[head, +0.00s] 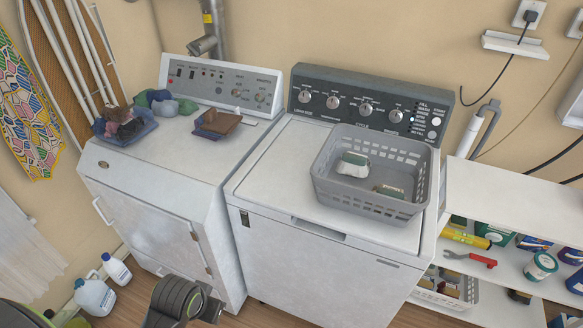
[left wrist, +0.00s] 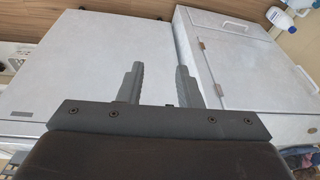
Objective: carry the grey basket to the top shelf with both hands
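The grey basket (head: 335,190) stands upright on the lid of the right-hand white washer, in front of its dark control panel. It has slotted walls and holds a white-and-green item (head: 353,164) and another small item (head: 389,191). The white shelf unit's top shelf (head: 510,200) is to the right of the washer and looks bare. In the left wrist view my left gripper (left wrist: 158,85) is open and empty, its two fingers apart in front of the machines' white fronts, away from the basket. My right gripper is in neither view.
Bottles (head: 94,297) stand on the floor at left. The lower shelf holds cans, a red-handled tool (head: 470,259) and a white basket (head: 440,291).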

